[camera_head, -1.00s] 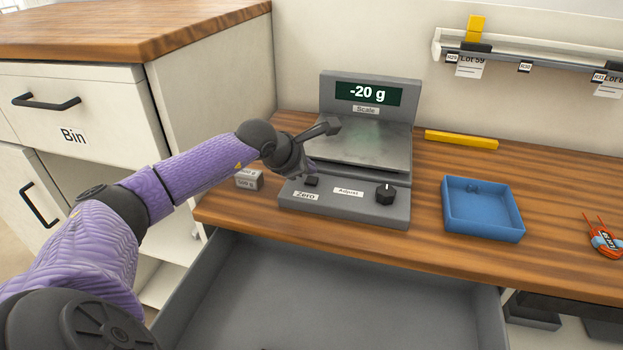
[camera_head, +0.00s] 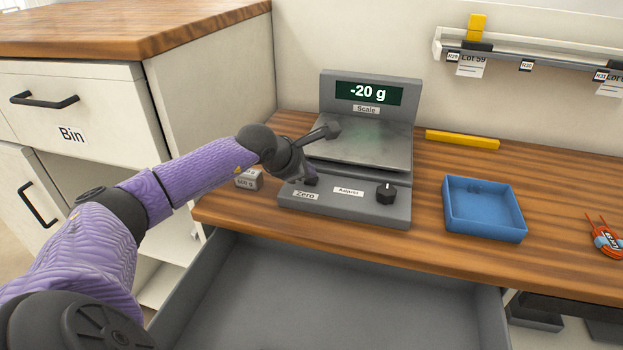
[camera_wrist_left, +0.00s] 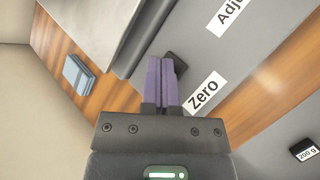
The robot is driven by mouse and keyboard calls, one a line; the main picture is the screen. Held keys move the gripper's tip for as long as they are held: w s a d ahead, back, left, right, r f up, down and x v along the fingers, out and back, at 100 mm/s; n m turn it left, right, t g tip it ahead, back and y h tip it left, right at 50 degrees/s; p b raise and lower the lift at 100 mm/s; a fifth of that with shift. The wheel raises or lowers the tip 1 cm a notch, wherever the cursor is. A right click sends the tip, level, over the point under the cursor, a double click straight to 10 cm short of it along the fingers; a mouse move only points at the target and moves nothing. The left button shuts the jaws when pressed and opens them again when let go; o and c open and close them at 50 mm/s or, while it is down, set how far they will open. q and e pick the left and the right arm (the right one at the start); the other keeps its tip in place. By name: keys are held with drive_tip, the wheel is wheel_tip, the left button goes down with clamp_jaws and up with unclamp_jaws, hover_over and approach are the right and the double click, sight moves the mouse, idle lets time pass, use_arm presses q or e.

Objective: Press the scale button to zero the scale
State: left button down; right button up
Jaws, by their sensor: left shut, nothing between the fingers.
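The grey scale (camera_head: 345,195) stands on the wooden counter. Its display (camera_head: 368,93) reads "-20 g". The label "Zero" (camera_head: 305,195) is on the left of its front panel, and it also shows in the left wrist view (camera_wrist_left: 203,92). My left gripper (camera_head: 312,180) is shut and empty, pointing down at the front panel. In the left wrist view its purple fingertips (camera_wrist_left: 166,62) are right beside the dark zero button (camera_wrist_left: 177,65), partly covering it. I cannot tell whether they touch it. My right gripper is out of view.
An adjust knob (camera_head: 386,192) sits on the panel's right. A weight block (camera_head: 249,179) stands left of the scale. A blue tray (camera_head: 483,228) and a yellow bar (camera_head: 462,139) lie to the right. An open grey drawer (camera_head: 340,290) is below the counter.

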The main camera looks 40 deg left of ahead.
use_arm(q)
drive_tip(key=shift+f, duration=0.35)
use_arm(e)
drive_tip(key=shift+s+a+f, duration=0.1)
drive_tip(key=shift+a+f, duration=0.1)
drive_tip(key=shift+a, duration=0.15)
use_arm(q)
drive_tip(key=shift+r, duration=0.15)
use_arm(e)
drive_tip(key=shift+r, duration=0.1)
use_arm(q)
drive_tip(key=shift+r+p, duration=0.35)
drive_tip(key=shift+r, duration=0.4)
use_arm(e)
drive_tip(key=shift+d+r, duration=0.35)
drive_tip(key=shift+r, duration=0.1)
use_arm(q)
drive_tip(key=shift+r+p, duration=1.7)
drive_tip(key=shift+r, duration=0.85)
drive_tip(key=shift+f, duration=0.1)
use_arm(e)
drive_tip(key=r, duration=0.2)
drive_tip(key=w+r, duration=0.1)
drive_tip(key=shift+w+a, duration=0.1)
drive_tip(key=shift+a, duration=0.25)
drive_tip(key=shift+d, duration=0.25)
